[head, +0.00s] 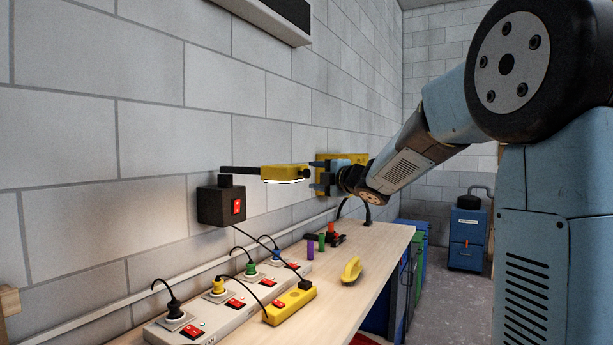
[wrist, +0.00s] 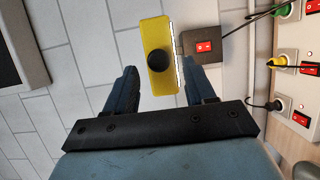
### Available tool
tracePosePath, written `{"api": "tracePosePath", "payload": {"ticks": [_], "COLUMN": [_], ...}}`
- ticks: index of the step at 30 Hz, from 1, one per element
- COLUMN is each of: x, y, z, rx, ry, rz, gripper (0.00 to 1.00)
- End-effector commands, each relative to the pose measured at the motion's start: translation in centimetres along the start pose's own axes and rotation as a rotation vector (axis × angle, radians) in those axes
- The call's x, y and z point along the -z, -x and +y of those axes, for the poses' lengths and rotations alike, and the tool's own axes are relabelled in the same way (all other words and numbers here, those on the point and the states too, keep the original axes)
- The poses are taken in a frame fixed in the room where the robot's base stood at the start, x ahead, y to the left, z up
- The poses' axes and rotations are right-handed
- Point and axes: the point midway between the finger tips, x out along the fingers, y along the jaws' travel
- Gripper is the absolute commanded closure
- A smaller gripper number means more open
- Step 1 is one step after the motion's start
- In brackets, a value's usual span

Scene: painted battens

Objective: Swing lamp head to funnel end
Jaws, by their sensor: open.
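The yellow lamp head (head: 284,173) sticks out on a black arm (head: 239,170) above a black box with a red switch (head: 220,205). Its underside glows white. A black round knob (wrist: 157,61) sits on the end of the lamp head that faces me in the wrist view. My gripper (head: 316,178) is open just right of the lamp head. In the wrist view my gripper (wrist: 157,80) has its fingers apart, with the lamp head (wrist: 158,30) ahead between them, and I see no contact. I cannot clearly pick out a funnel; a small orange-red item (head: 331,229) stands toward the bench's far end.
The wooden bench (head: 367,290) runs along the block wall. It holds a grey power strip (head: 190,335) with plugs, a yellow block (head: 290,305), a yellow curved item (head: 350,270) and small purple and green cylinders (head: 310,247). A yellow panel (head: 345,158) is behind my gripper.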

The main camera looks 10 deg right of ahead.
Motion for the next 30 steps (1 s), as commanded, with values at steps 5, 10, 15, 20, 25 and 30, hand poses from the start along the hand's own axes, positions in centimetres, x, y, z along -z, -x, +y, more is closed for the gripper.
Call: {"api": "tracePosePath", "payload": {"ticks": [5,10,15,20,25,30], "x": [0.0,-0.1,0.0,0.0,0.0,-0.1], "y": [-2.8,-4.4,-5.0,-5.0,-5.0,-5.0], "z": [-0.1,-0.1,0.0,0.0,0.0,-0.1], "rx": [0.001,0.001,0.0,0.0,0.0,0.002], "ry": [-0.001,-0.001,0.0,0.0,0.0,-0.001], "rz": [0.001,0.0,-0.001,-0.001,-0.001,-0.001], "gripper": [0.45,0.45,0.45,0.45,0.54,0.7]}}
